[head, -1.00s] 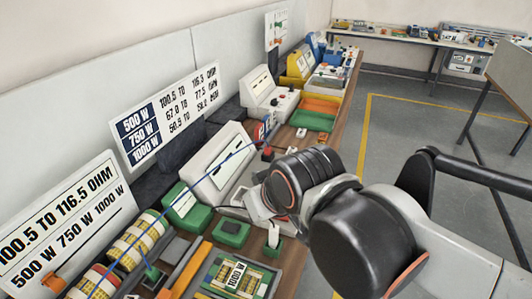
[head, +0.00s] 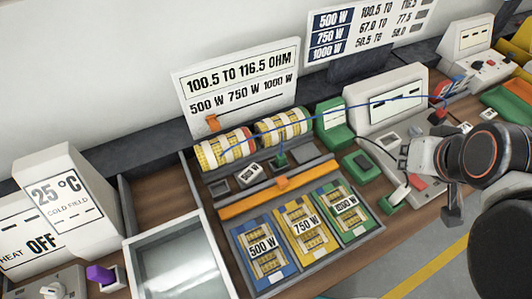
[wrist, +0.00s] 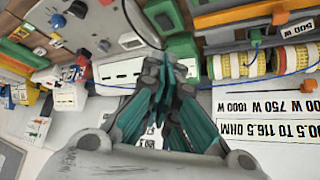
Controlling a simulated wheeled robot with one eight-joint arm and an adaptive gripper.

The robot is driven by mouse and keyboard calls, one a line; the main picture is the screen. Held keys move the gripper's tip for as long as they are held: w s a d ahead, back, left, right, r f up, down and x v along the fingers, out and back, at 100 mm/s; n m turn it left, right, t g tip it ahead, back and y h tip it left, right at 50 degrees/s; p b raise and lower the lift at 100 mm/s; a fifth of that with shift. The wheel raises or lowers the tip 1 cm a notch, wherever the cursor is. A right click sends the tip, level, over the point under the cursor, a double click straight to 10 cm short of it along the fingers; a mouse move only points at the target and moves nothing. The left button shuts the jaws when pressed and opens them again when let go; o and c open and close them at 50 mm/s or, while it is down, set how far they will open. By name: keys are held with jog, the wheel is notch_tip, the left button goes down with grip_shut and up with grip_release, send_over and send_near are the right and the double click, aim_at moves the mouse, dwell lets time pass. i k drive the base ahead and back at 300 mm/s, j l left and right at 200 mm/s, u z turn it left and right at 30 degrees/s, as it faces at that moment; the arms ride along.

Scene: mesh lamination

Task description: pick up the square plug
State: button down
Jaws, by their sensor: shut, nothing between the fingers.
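Several plug-like parts are in view, and I cannot tell which one is the square plug. A small green plug (head: 281,159) on a blue wire stands upright in front of the coils; it also shows in the wrist view (wrist: 256,38). A white plug (head: 399,192) stands on a green base right of the 1000 W card. A dark red block (head: 437,116) sits at the wire's other end. My gripper (wrist: 165,62) is shut and empty, its teal fingers in front of the white console (wrist: 120,72). In the head view its fingers are hard to make out beside my wrist.
Yellow coils (head: 225,149) and upright sign boards (head: 240,82) stand behind. An open grey-walled bin (head: 179,265) is front left. The blue wire arches over the bench.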

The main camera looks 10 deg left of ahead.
aim_at(441, 113)
jog(key=i+l+z, duration=0.15)
jog(key=l, duration=0.3)
jog(key=i+l+z, duration=0.15)
jog(key=i+l, duration=0.15)
jog(key=l, duration=0.15)
jog(key=i+l+z, duration=0.15)
jog(key=l, duration=0.25)
jog(key=i, duration=0.1)
